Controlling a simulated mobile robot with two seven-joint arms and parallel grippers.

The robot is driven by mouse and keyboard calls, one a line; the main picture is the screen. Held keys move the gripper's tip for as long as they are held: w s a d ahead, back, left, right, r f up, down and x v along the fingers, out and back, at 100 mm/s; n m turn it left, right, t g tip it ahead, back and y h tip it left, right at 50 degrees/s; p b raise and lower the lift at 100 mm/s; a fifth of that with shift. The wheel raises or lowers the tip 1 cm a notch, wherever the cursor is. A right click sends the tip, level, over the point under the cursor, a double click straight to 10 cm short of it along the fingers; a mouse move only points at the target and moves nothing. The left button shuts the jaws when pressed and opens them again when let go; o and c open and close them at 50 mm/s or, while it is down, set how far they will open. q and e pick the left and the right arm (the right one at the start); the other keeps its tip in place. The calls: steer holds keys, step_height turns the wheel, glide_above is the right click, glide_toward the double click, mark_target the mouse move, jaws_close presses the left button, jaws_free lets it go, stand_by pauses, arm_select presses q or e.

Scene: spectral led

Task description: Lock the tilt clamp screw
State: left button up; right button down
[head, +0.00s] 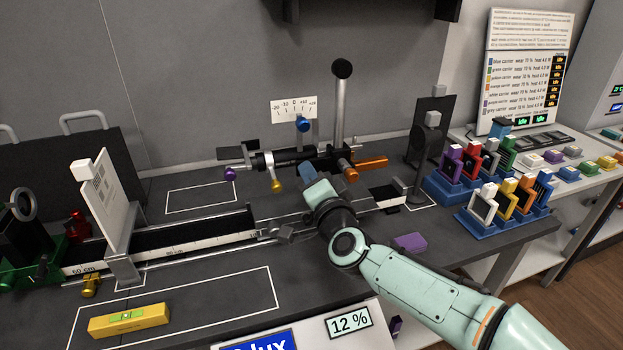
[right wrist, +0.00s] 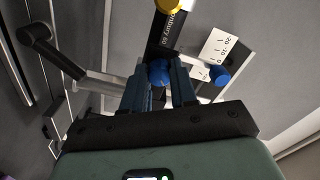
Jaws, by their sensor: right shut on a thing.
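A dark optical head (head: 285,160) sits on the bench rail, with a white tilt scale (head: 294,107) above it marked from -20 to +20. A blue knob (head: 303,124) is at the scale; it also shows in the right wrist view (right wrist: 220,75). My right gripper (head: 307,171) reaches the near side of the head. In the right wrist view its fingers (right wrist: 160,80) are shut on a second blue knob (right wrist: 158,71), partly hidden between them. I cannot tell from its look which knob is the tilt clamp screw. My left gripper is out of view.
A black-tipped post (head: 341,105) rises behind the head. Purple (head: 230,173), yellow (head: 277,185) and orange (head: 369,162) parts project from it. A white screen (head: 105,215) stands on the rail at left. A yellow level (head: 129,320) and purple block (head: 409,242) lie on the bench.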

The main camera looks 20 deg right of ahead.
stand_by(0.3)
steer(key=c, duration=0.9)
jaws_free()
steer(key=shift+s, duration=0.1)
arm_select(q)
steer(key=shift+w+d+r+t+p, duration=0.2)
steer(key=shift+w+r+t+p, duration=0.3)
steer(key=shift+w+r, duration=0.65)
arm_select(e)
steer(key=shift+s+d, duration=0.15)
steer(key=shift+s, duration=3.15)
steer(key=shift+s+d, duration=0.1)
steer(key=shift+s, duration=3.2)
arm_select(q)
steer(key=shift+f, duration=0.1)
